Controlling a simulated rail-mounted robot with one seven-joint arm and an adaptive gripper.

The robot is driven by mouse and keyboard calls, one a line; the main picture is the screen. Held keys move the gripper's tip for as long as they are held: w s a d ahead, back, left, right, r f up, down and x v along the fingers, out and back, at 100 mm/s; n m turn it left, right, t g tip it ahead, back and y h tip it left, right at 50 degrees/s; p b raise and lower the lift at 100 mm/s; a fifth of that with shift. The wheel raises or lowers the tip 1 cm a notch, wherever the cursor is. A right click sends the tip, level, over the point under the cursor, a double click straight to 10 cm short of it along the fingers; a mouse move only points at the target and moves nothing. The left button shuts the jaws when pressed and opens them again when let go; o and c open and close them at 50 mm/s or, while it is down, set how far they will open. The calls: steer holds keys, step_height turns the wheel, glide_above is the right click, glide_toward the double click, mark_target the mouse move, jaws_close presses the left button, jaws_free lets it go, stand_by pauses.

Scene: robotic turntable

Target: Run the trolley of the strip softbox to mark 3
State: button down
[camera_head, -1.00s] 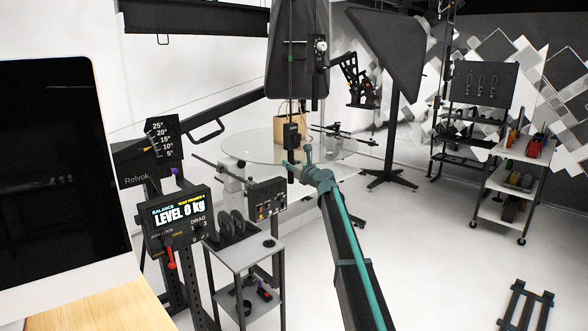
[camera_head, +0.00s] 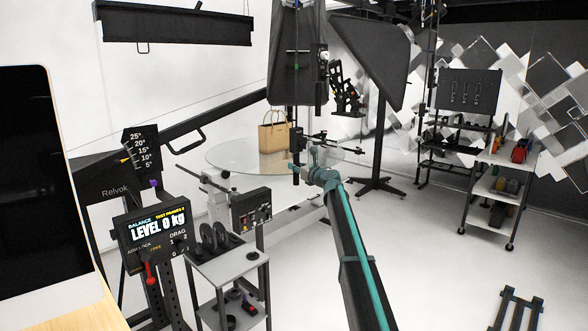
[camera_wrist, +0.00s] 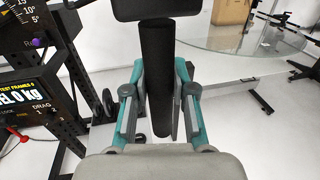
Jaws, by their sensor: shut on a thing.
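My gripper (camera_head: 312,172) is shut on an upright black grip (camera_wrist: 157,75), which hangs from a dark box at the lower end of a thin pole (camera_head: 296,95). In the wrist view my gripper (camera_wrist: 160,105) has one teal finger on each side of the grip. The pole rises out of the top of the head view, past a tall dark panel (camera_head: 285,75) that may be the strip softbox. A long dark bar-shaped fixture (camera_head: 175,25) hangs at the upper left; I cannot tell which is the strip softbox. The trolley and mark 3 are not discernible.
A round glass turntable (camera_head: 225,152) with a paper bag (camera_head: 273,137) stands behind the grip. A crane with a display (camera_head: 155,228) and a small cart (camera_head: 225,268) stand left. A stand-mounted softbox (camera_head: 375,60) and shelf cart (camera_head: 495,190) are right. Floor at right is mostly clear.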

stand_by(0.3)
steer(key=c, duration=0.9)
jaws_free()
steer(key=shift+s, duration=0.1)
steer(key=v, duration=1.2)
